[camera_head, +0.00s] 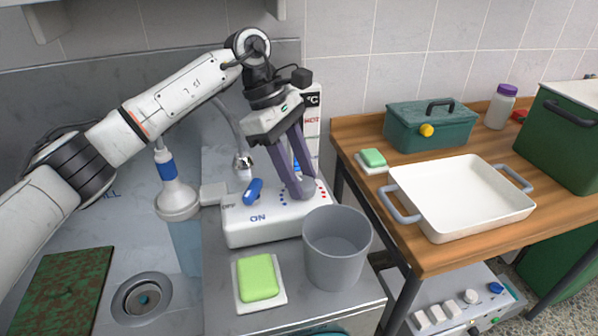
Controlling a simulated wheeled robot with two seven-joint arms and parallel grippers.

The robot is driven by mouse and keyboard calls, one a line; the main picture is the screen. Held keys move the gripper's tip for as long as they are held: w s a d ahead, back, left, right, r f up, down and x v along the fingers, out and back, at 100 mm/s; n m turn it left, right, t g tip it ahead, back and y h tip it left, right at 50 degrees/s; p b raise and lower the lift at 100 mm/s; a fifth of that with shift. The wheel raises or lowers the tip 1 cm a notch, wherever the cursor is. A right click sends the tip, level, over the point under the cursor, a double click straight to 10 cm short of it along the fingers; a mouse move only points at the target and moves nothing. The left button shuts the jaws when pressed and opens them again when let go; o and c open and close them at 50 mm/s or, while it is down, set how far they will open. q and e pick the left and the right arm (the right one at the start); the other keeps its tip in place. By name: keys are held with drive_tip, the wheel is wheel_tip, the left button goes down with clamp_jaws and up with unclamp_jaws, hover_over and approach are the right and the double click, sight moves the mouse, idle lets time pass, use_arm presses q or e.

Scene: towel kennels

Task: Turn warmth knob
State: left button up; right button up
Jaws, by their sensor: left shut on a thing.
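A white control box (264,226) stands on the metal counter. It has a blue lever (253,190) between the words OFF and ON, and an arc of blue and red dots on its right part. My left gripper (299,190) points down at the middle of this arc, with its purple-grey fingers closed there. The warmth knob is hidden between or behind the fingers, so which way it points cannot be told. My right gripper is out of view.
A grey bucket (336,252) and a green soap bar (257,277) on a white dish stand in front of the box. A sign with °C and HOT (312,108) stands behind the gripper. A white tray (470,232) sits on the wooden table.

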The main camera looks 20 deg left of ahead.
use_arm(q)
drive_tip(key=shift+w+m, duration=0.1)
drive_tip(key=shift+m, duration=0.4)
drive_tip(key=o, duration=1.1)
drive_tip(key=shift+c, duration=0.2)
drive_tip(key=shift+r, duration=0.1)
drive_tip(key=v, duration=1)
drive_tip(key=shift+w, duration=0.2)
